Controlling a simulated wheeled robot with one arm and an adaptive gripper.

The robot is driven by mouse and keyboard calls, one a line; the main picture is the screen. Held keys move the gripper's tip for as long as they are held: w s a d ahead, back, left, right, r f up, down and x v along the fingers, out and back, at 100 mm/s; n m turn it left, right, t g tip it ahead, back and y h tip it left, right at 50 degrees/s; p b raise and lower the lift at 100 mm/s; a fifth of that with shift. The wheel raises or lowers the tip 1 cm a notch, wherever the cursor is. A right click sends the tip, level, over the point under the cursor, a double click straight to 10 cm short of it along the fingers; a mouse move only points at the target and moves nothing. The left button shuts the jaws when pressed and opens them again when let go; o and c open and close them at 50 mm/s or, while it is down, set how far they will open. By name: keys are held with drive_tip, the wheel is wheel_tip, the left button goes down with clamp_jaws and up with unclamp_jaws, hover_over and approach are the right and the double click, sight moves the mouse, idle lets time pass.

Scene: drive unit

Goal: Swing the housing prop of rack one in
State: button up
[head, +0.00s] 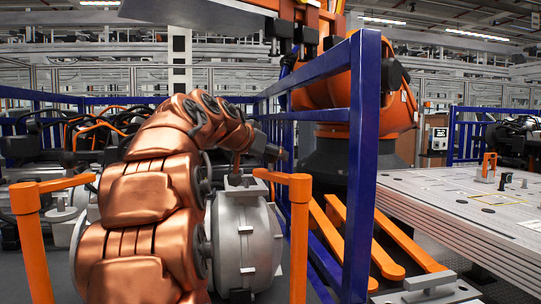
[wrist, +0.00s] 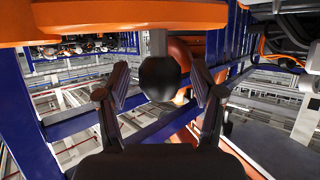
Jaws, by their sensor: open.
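Two orange props stand by the grey drive housing (head: 243,240) in the head view. The right prop (head: 300,235) has its arm reaching left over the top of the housing. The left prop (head: 30,240) has its arm pointing right, partly behind my copper arm. My gripper (head: 275,152) is at the right prop's upper end, small and dark there. In the wrist view my gripper (wrist: 162,95) is open, with a dark round knob (wrist: 158,78) on a grey stem between its fingers, apart from both. An orange bar (wrist: 90,25) crosses above the knob. I cannot tell which rack is rack one.
A blue rack frame (head: 362,170) stands right of the housing, close to my gripper. Behind it is a large orange robot arm (head: 335,100). Orange bars (head: 388,250) lie low beyond the frame. A grey plated table (head: 470,205) fills the right side. Cables (head: 95,130) crowd the back left.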

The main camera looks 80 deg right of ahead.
drive_tip(key=v, duration=1.1)
drive_tip(key=shift+w+a, duration=0.2)
drive_tip(key=shift+a, duration=0.15)
drive_tip(key=shift+r, duration=0.1)
